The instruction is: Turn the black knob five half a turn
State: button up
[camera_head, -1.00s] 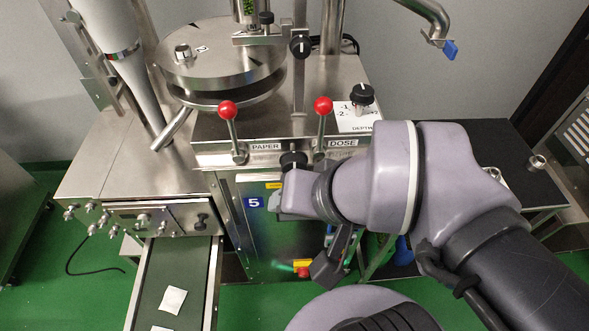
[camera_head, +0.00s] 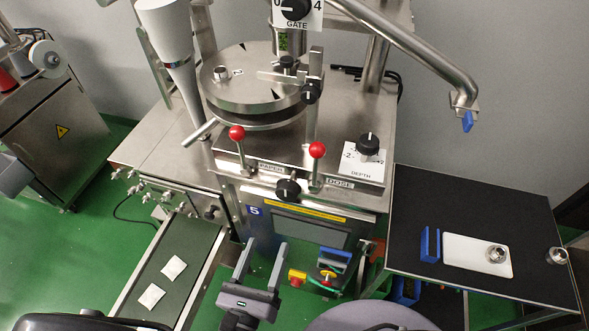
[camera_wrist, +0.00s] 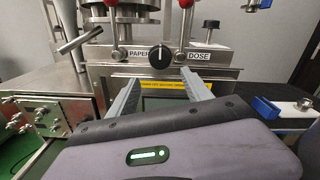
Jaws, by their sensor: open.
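The black knob (camera_head: 288,189) with a white pointer mark sits on the front of machine five, between the PAPER and DOSE labels. A blue "5" plate (camera_head: 254,211) is below it to the left. In the wrist view the knob (camera_wrist: 159,55) faces me, its white mark upright, just beyond and between my fingertips. My gripper (camera_head: 266,247) is open and empty. It is below and in front of the knob, apart from it, fingers pointing toward the machine.
Two red-balled levers (camera_head: 237,133) (camera_head: 317,150) stand either side above the knob. A DEPTH knob (camera_head: 368,143) and a GATE knob (camera_head: 296,8) are higher up. A black side table (camera_head: 440,200) is right; a conveyor with teabags (camera_head: 190,248) is left.

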aim_at(286, 197)
jog(key=b+x, duration=0.1)
jog(key=x, duration=1.5)
jog(key=shift+w+d+b, duration=0.2)
jog(key=shift+w+b, duration=0.1)
jog(key=shift+b, duration=0.05)
jog(key=shift+c, duration=0.5)
jog(key=c, duration=1)
jog(key=shift+m+b, duration=0.3)
jog(key=shift+m, duration=0.2)
jog(key=m+b, duration=0.2)
jog(key=m, duration=0.1)
jog(key=shift+f+m, duration=0.15)
jog(key=shift+m, duration=0.25)
jog(key=shift+m+b, duration=1.9)
jog(key=shift+m, duration=0.3)
